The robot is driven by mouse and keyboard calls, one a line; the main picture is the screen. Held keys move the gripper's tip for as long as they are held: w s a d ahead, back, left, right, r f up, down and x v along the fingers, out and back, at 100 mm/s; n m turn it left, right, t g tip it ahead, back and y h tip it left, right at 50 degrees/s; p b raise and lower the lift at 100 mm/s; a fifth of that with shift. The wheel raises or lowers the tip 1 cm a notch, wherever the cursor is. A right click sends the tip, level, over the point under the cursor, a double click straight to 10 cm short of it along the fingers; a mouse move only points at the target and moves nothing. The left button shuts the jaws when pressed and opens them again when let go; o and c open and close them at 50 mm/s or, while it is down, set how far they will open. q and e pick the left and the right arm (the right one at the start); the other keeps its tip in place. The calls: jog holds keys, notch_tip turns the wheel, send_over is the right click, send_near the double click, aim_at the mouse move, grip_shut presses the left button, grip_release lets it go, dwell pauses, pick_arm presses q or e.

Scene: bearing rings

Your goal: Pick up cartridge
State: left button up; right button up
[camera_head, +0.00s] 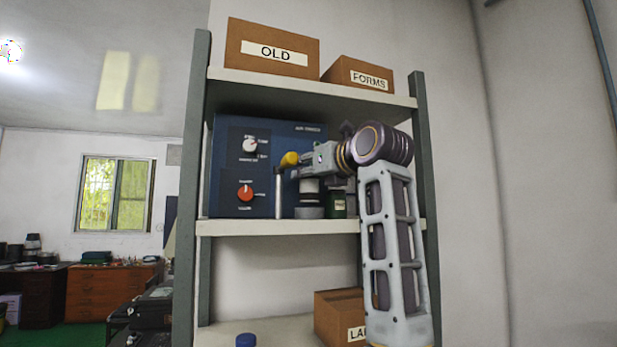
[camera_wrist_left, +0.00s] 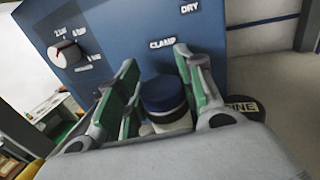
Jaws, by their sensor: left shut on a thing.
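The cartridge, a cylinder with a dark blue cap (camera_wrist_left: 165,95) and a paler body, stands between the two green-padded fingers of my left gripper (camera_wrist_left: 158,88) in the left wrist view. The gripper is shut on it. In the head view my left gripper (camera_head: 305,168) is at the middle shelf, in front of the blue machine (camera_head: 226,180). A dark and pale cylinder shows just below the gripper, above a grey round base (camera_head: 309,212). I cannot tell whether the cartridge touches this base. My right gripper is not in view.
A dark green jar (camera_head: 336,204) is close right. Shelf uprights and the upper shelf (camera_head: 310,86) with boxes frame the space. A blue-capped object (camera_head: 246,340) and a box (camera_head: 332,317) sit below.

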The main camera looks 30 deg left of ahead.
pick_arm(q)
jog(key=shift+r, duration=0.55)
jog(key=b+v, duration=0.3)
jog(key=v, duration=1.5)
jog(key=shift+s+r, duration=0.1)
